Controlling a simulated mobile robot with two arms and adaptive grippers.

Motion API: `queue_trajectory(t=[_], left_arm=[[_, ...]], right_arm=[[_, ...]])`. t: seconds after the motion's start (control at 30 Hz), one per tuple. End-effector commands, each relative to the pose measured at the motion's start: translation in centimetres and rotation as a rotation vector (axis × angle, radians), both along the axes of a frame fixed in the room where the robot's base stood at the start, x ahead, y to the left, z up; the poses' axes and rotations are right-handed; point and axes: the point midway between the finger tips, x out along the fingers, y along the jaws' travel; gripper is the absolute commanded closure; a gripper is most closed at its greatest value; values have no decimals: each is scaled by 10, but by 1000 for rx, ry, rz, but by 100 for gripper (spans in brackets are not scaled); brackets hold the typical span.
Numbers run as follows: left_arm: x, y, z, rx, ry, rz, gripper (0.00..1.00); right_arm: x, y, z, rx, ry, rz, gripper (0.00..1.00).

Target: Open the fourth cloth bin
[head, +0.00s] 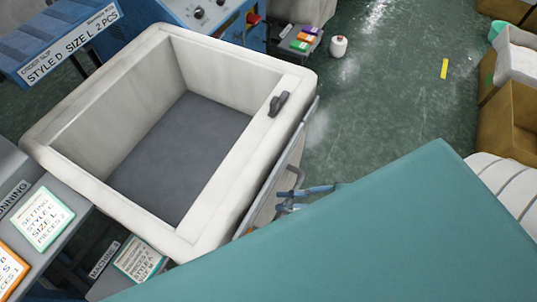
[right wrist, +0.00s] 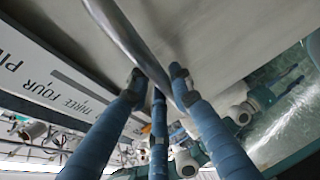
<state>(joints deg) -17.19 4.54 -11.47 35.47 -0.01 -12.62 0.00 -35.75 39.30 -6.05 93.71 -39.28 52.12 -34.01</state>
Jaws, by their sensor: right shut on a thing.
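A white cloth bin (head: 215,205) with a rounded rim stands at the left centre of the head view. Its top is open and its grey inside is empty. A dark latch-like piece (head: 278,103) sits on its right rim. A thin grey panel (head: 297,143) runs steeply down along the bin's right side and carries a bar handle (head: 291,186). My right gripper (head: 294,197) is at this handle, its blue fingers shut on it. In the right wrist view, the fingers (right wrist: 155,90) close around the metal bar (right wrist: 130,45). My left gripper is not in view.
Blue machines with a control panel (head: 205,14) stand behind the bin. Sign boards (head: 42,218) flank it at the left. A small white container (head: 338,46) and a yellow strip (head: 444,68) lie on the green floor. Brown boxes (head: 505,125) stand at the right.

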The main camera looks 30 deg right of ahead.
Motion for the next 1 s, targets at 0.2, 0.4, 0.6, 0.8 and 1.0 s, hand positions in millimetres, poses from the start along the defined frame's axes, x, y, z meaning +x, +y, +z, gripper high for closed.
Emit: queue_trajectory(t=[0.2, 0.4, 0.6, 0.8, 1.0], left_arm=[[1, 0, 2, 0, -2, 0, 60], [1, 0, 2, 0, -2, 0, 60], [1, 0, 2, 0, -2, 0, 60], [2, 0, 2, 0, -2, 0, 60], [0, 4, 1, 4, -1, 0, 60]], right_arm=[[-12, -10, 0, -3, -2, 0, 100], [-12, -10, 0, -3, -3, 0, 100], [-12, -10, 0, -3, -2, -1, 73], [-12, -10, 0, -1, -2, -1, 59], [-13, -11, 0, -1, -1, -1, 59]])
